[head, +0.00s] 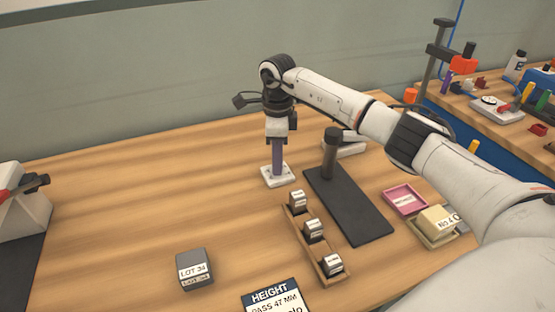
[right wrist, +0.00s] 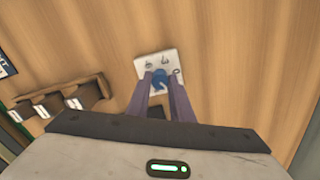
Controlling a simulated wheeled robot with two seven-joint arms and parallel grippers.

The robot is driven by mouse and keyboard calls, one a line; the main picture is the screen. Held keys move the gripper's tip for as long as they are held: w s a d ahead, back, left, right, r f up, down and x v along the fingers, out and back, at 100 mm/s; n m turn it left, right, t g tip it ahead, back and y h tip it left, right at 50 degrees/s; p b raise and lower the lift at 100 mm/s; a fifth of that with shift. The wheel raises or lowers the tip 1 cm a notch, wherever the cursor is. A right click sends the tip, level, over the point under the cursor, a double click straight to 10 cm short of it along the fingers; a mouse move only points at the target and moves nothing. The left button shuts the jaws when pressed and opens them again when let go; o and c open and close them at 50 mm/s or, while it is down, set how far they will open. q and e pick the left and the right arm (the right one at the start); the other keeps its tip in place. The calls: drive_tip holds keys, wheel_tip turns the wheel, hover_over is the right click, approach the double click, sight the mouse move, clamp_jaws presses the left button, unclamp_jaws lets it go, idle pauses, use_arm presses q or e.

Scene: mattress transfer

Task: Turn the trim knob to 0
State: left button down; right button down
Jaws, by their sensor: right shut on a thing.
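The trim knob (right wrist: 158,74) is a small blue knob on a white square plate (right wrist: 146,64) with dark marks along its edge. One mark at the plate's right in the right wrist view looks like a 0; where the knob points I cannot tell. In the head view the plate (head: 267,180) lies on the wooden table, and the knob is hidden by the fingers. My right gripper (right wrist: 160,80) points down with its purple fingers on either side of the knob, shut on it. It also shows in the head view (head: 278,166). My left gripper is not in view.
A black stand with a post (head: 345,205) is close right of the plate. A wooden rack (head: 296,229) with several labelled blocks is in front. A grey LOT 34 block (head: 191,268), a HEIGHT card (head: 272,298) and a pink tray (head: 404,199) lie around. Table left of the plate is clear.

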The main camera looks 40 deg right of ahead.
drive_tip(key=n, duration=0.5)
drive_tip(key=shift+n, duration=0.3)
drive_tip(key=n, duration=0.5)
drive_tip(key=shift+b, duration=0.3)
drive_tip(key=shift+n, duration=0.3)
drive_tip(key=c, duration=1.6)
unclamp_jaws()
drive_tip(key=shift+o, duration=0.2)
drive_tip(key=shift+r, duration=0.15)
wheel_tip(320, 180, up, 10)
